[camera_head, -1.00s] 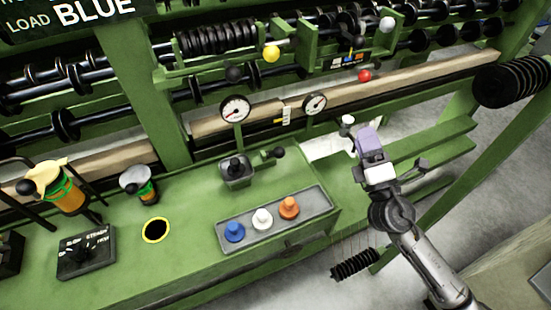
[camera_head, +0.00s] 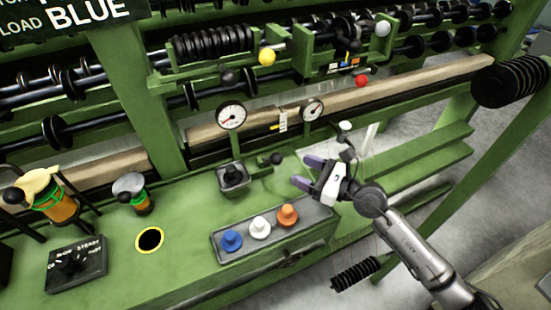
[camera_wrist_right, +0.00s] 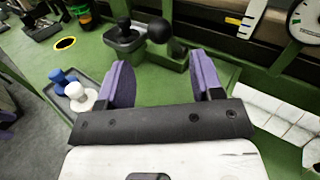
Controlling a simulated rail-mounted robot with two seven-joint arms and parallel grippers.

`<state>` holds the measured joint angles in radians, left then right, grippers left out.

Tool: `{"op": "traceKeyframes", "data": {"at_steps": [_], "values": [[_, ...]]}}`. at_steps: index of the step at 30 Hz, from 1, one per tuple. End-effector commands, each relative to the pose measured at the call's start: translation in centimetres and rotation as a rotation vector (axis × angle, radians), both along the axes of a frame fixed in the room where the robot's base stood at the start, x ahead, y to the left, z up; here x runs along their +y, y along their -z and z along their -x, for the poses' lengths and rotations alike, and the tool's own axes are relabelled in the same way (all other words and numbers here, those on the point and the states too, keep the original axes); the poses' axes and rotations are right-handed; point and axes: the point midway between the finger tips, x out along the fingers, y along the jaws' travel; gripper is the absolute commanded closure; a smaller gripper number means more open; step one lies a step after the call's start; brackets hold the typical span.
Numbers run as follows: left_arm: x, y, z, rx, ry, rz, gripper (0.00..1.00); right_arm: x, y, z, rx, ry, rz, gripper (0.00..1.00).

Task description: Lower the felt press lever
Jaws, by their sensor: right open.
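A short lever with a black ball knob (camera_head: 277,158) stands on the green bench, right of a small grey box with a black stick (camera_head: 233,175). No label shows that it is the felt press lever. In the right wrist view the black ball knob (camera_wrist_right: 159,30) is just beyond the fingertips, roughly between them. My right gripper (camera_head: 308,172) has purple fingers, is open and empty, and points left toward this knob, apart from it. The fingers also show in the right wrist view (camera_wrist_right: 163,65).
A grey panel (camera_head: 222,259) holds blue, white and orange knobs, left of and below my right gripper. Two gauges (camera_head: 230,115) stand behind. Yellow (camera_head: 267,57), red (camera_head: 361,81) and white (camera_head: 382,28) balls are on the upper rail. A small white-topped post (camera_head: 345,128) stands close behind my gripper.

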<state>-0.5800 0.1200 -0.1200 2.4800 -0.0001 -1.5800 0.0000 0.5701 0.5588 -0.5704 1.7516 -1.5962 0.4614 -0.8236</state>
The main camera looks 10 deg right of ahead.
Motion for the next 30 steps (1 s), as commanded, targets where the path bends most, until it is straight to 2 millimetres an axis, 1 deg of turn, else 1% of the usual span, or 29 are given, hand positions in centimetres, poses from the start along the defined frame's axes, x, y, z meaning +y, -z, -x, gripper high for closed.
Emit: {"op": "traceKeyframes", "data": {"at_steps": [1,3,9,12,18,30], "values": [[0.0,0.3,0.0,0.0,0.0,0.0,0.4,0.9,0.0,-0.6,-0.002,-0.001,-0.003,0.4],[0.0,0.6,0.0,0.0,0.0,0.0,0.4,2.0,0.0,-1.4,-0.002,-0.001,-0.003,0.4],[0.0,1.3,0.0,0.0,0.0,0.0,0.4,4.5,0.1,-3.3,-0.001,0.0,-0.003,0.4],[0.0,1.7,0.0,0.0,0.0,0.0,0.4,5.5,0.1,-4.1,-0.001,0.0,-0.003,0.4],[0.0,2.0,0.0,0.0,0.0,0.0,0.4,6.6,0.0,-4.9,0.0,0.001,-0.003,0.4],[0.0,2.0,0.0,0.0,0.0,0.0,0.4,6.9,0.0,-5.1,0.001,0.001,-0.002,0.4]]}}
